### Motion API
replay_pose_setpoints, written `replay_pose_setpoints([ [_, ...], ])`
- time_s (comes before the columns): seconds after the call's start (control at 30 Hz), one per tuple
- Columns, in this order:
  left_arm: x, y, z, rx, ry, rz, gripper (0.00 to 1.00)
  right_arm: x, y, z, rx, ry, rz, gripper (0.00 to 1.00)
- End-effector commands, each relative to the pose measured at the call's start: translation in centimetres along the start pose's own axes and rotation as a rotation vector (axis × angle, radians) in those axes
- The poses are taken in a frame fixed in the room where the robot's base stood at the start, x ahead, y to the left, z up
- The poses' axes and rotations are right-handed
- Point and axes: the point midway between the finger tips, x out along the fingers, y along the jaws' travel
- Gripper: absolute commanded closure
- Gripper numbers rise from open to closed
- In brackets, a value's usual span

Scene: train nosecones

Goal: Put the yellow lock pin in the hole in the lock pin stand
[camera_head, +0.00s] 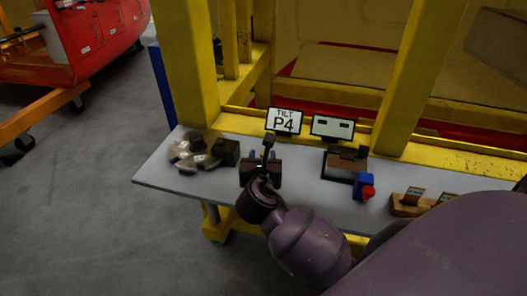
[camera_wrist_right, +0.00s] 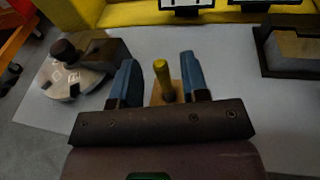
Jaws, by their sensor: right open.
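The yellow lock pin (camera_wrist_right: 162,78) stands upright at a small tan block (camera_wrist_right: 176,92) in the right wrist view, between the fingers of my right gripper (camera_wrist_right: 158,66). The blue fingers are apart, one on each side of the pin, with gaps visible. In the head view my right gripper (camera_head: 264,157) is over the middle of the grey table, and the pin is too hidden or small to make out. I cannot tell for sure which object is the lock pin stand, and no empty hole is clear. My left gripper is not in view.
The grey table (camera_head: 160,176) holds a dark block (camera_head: 227,151) and pale round parts (camera_head: 191,156) at left. A dark stand (camera_head: 340,167), a blue and red item (camera_head: 366,188) and a wooden holder (camera_head: 409,206) stand at right. A TILT P4 sign (camera_head: 284,121) and yellow posts are behind.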

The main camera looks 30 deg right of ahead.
Motion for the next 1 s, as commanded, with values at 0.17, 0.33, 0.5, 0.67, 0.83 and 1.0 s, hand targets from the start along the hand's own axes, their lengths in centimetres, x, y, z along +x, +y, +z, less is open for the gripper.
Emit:
replay_pose_setpoints([
  [0.17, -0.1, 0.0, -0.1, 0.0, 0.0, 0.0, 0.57, -3.6, 0.0, -0.1, 0.0, 0.003, 0.0, 0.59],
  [0.33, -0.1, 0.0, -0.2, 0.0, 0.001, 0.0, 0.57, -6.3, 0.0, -0.1, 0.001, 0.002, 0.001, 0.59],
  [0.5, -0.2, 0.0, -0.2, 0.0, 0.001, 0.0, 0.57, -7.7, 0.0, 0.0, 0.0, 0.001, 0.0, 0.59],
  [0.67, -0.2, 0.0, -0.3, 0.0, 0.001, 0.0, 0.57, -8.1, 0.0, 0.0, 0.0, 0.0, 0.0, 0.59],
  [0.83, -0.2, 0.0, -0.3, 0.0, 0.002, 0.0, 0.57, -8.1, 0.0, 0.0, 0.0, 0.0, 0.0, 0.59],
  [1.0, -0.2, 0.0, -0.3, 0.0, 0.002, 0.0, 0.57, -8.1, 0.0, 0.0, 0.0, 0.0, 0.0, 0.59],
])
